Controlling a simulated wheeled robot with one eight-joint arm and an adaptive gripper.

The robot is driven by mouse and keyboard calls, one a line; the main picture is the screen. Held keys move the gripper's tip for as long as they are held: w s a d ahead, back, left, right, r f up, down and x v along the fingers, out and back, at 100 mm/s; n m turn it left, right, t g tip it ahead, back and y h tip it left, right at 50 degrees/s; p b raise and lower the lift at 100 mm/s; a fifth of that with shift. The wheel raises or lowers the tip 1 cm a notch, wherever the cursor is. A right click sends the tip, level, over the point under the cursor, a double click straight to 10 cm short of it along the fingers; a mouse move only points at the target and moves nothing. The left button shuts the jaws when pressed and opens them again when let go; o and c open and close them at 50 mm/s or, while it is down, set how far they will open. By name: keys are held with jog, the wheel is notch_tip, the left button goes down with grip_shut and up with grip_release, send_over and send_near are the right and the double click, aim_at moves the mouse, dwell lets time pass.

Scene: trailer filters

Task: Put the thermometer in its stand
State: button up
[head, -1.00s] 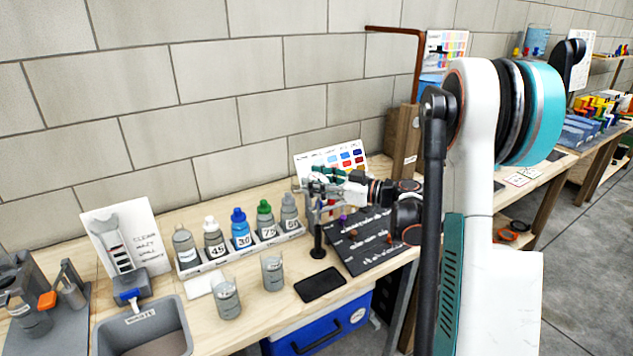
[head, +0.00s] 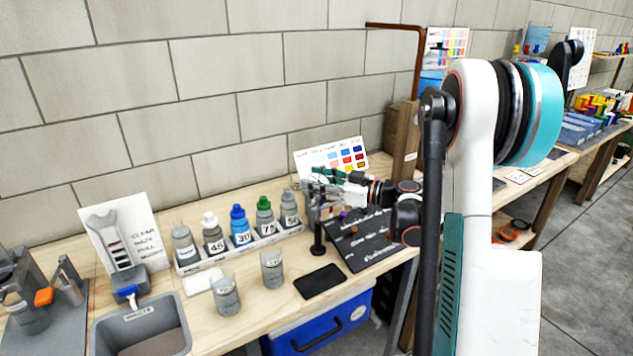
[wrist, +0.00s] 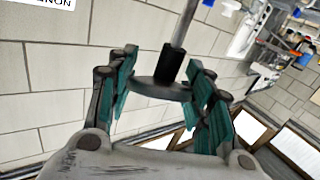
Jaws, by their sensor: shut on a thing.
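My gripper (head: 322,182) is over the back of the bench, right of the bottle rack, with its teal fingers pointing left. In the wrist view my gripper (wrist: 160,95) is shut on the thermometer, whose grey round head (wrist: 158,88) sits between the finger pads. A black collar (wrist: 171,62) and a thin metal stem (wrist: 184,22) extend from the head. In the head view the thermometer is too small and overlapped to make out clearly. A slim black upright post on a round foot, probably the stand (head: 318,240), stands on the bench below my gripper.
A rack (head: 240,250) of numbered bottles stands left of the post. Two grey jars (head: 226,295) and a black pad (head: 320,281) lie in front. A dark board (head: 365,238) with small items lies to the right. A colour chart (head: 331,160) leans behind my gripper.

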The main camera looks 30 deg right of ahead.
jog(key=shift+f+b, duration=1.25)
jog(key=shift+f, duration=2.15)
jog(key=o, duration=1.2)
jog(key=shift+o, duration=0.2)
